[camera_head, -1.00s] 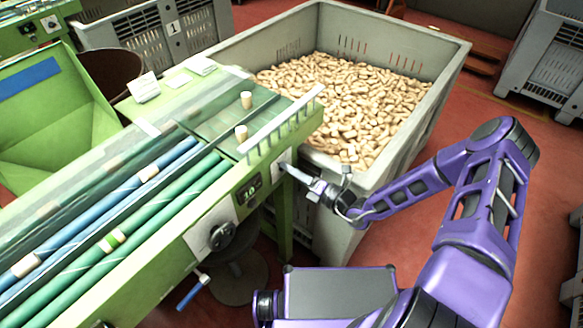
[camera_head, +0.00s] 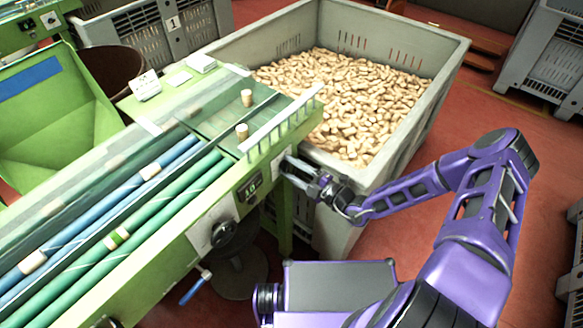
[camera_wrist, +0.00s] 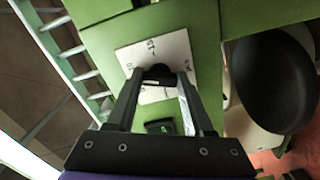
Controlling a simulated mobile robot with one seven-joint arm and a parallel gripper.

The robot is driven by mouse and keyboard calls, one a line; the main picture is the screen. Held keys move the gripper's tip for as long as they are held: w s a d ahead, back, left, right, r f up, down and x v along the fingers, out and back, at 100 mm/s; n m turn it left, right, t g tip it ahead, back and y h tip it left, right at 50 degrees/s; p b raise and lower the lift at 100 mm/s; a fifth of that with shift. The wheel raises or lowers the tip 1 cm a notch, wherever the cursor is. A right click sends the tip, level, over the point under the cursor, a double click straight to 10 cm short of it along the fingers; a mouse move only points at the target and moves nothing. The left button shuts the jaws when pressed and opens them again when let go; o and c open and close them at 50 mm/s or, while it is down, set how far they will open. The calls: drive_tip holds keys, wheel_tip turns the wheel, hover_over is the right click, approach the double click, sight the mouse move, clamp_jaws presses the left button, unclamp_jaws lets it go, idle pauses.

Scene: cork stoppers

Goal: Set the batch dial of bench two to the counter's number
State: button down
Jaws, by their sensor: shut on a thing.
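The batch dial is a dark knob (camera_wrist: 157,72) on a white plate (camera_wrist: 128,57) with small marks, fixed to the green bench's side panel. My gripper (camera_wrist: 159,78) faces the plate and is shut on the knob, one finger on each side. The fingers cover part of the plate, and the setting cannot be read surely. In the head view my gripper (camera_head: 287,167) is at the bench's right end and hides most of the dial.
A grey crate (camera_head: 420,125) full of corks stands close behind my gripper. Green rails (camera_wrist: 77,50) lie beside the dial. Red floor (camera_head: 520,260) is free at the right.

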drive_tip(key=shift+m, duration=0.6)
drive_tip(key=shift+c, duration=1.4)
unclamp_jaws()
drive_tip(key=v, duration=1.7)
drive_tip(key=shift+s, duration=0.2)
drive_tip(key=shift+d, duration=0.15)
